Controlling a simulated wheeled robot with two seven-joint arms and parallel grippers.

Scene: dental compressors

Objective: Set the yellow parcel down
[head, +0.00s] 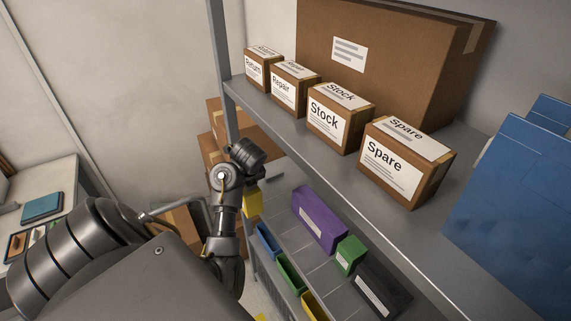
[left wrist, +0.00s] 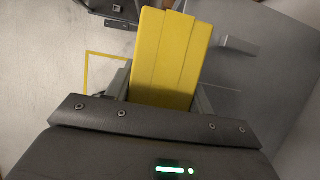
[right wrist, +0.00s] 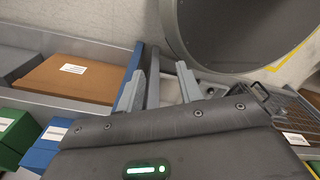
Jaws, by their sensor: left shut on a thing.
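The yellow parcel (left wrist: 170,62) stands out between the two fingers of my left gripper (left wrist: 160,98) in the left wrist view, and the gripper is shut on it. In the head view a yellow piece (head: 252,204), apparently the parcel, shows beside my left arm at the left end of the lower shelf. The left fingers are hidden behind the arm there. I cannot tell whether the parcel touches the shelf. My right gripper (right wrist: 162,88) is open and empty in the right wrist view; it is outside the head view.
Bare shelf lies left of the purple parcel. The upper shelf above carries labelled cartons (head: 341,117). A grey upright (head: 219,60) stands near my left arm.

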